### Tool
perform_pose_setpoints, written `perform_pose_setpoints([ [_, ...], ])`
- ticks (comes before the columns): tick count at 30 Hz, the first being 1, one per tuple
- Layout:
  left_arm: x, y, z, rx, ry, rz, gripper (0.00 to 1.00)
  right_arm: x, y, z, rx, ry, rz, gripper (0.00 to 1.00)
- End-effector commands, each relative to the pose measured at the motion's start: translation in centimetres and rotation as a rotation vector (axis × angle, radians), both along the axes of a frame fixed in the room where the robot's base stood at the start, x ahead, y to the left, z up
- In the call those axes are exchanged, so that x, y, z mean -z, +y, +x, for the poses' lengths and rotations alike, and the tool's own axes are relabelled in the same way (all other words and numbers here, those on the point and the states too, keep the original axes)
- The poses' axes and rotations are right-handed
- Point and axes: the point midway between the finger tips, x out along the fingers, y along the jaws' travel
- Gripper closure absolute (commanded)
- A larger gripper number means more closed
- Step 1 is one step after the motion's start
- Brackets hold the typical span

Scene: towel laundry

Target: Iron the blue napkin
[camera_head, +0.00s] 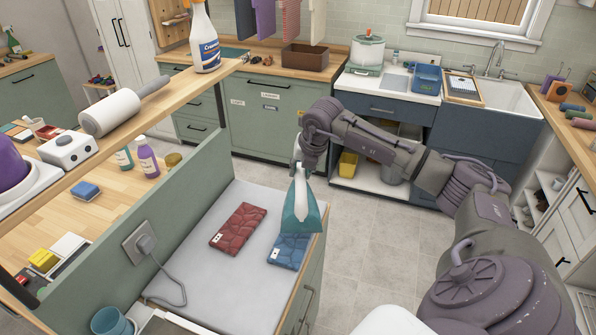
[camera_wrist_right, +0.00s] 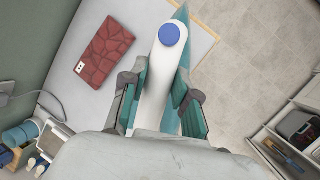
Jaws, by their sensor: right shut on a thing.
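My right gripper (camera_head: 300,158) is shut on the handle of a white and teal iron (camera_head: 302,212). In the right wrist view the gripper (camera_wrist_right: 160,105) has a finger on each side of the iron's white body (camera_wrist_right: 154,82). The blue napkin (camera_head: 285,254), with a patterned face and a small white tag, lies flat on the grey ironing surface (camera_head: 200,283). The iron overlaps its far edge in the head view; I cannot tell whether they touch. The iron hides the napkin in the wrist view. My left gripper is not in view.
A folded red napkin (camera_head: 238,229) lies left of the blue one. A green panel with a socket and plugged cord (camera_head: 172,275) borders the surface's left side. A blue cup (camera_head: 110,322) stands at the near left corner. Open floor (camera_head: 352,235) lies to the right.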

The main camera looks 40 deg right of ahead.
Motion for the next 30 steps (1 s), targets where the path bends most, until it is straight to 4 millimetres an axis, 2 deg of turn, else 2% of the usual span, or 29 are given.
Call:
perform_pose_setpoints([
  [5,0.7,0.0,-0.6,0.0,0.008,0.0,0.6,0.7,-0.1,0.1,0.001,-0.007,-0.001,1.0],
  [10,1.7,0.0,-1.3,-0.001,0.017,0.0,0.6,2.4,-0.1,0.1,0.001,-0.008,0.0,1.0],
  [18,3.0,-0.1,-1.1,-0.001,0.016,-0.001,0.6,4.9,0.0,0.1,-0.001,-0.008,0.001,1.0],
  [30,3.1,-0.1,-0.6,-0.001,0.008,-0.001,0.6,5.3,0.0,0.1,-0.001,-0.008,0.0,1.0],
])
